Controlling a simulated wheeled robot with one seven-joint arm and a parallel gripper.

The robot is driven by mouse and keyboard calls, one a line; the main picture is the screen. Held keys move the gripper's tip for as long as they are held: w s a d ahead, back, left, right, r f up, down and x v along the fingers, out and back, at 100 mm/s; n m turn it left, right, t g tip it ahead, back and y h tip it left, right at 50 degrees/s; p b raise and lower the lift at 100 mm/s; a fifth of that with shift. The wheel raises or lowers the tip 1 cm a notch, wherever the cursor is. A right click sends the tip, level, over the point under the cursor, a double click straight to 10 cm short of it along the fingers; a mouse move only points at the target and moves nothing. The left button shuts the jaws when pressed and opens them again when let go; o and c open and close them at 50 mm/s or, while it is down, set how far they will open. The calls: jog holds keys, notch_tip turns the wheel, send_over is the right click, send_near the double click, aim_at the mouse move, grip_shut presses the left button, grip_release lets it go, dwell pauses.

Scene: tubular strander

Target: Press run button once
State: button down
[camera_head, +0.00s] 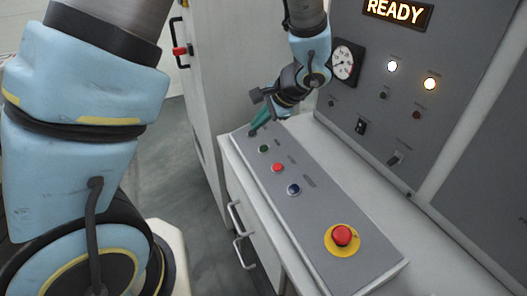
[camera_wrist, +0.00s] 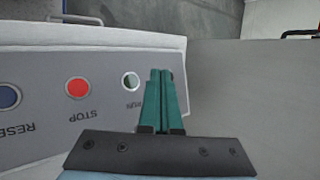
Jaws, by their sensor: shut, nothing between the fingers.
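The run button (camera_head: 263,149) is a small dark green button near the far end of the sloped control panel (camera_head: 318,226). In the wrist view the run button (camera_wrist: 131,81) shows a pale glare, with the upside-down label "RUN" below it. My gripper (camera_head: 253,131) is shut, its teal fingers together and empty. It is over the panel's far end, beyond the run button. In the wrist view my gripper (camera_wrist: 160,73) has its fingertips just right of the button. I cannot tell the height of the fingertips above the panel.
The red stop button (camera_head: 277,168), blue reset button (camera_head: 293,189) and red emergency stop (camera_head: 342,235) on a yellow base line the same panel. An upright grey cabinet (camera_head: 400,60) behind has a lit "READY" display (camera_head: 397,11), a gauge (camera_head: 346,63) and two lit lamps.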

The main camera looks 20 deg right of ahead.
aim_at(264, 150)
jog(key=f+b, duration=0.1)
jog(key=f, duration=0.1)
jog(key=d+f+b, duration=0.1)
jog(key=f+b, duration=0.1)
jog(key=f, duration=0.1)
jog(key=shift+d+f, duration=0.3)
jog(key=shift+b, duration=0.3)
dwell(1.4)
jog(key=shift+d+f+b, duration=0.1)
jog(key=shift+f+b, duration=0.3)
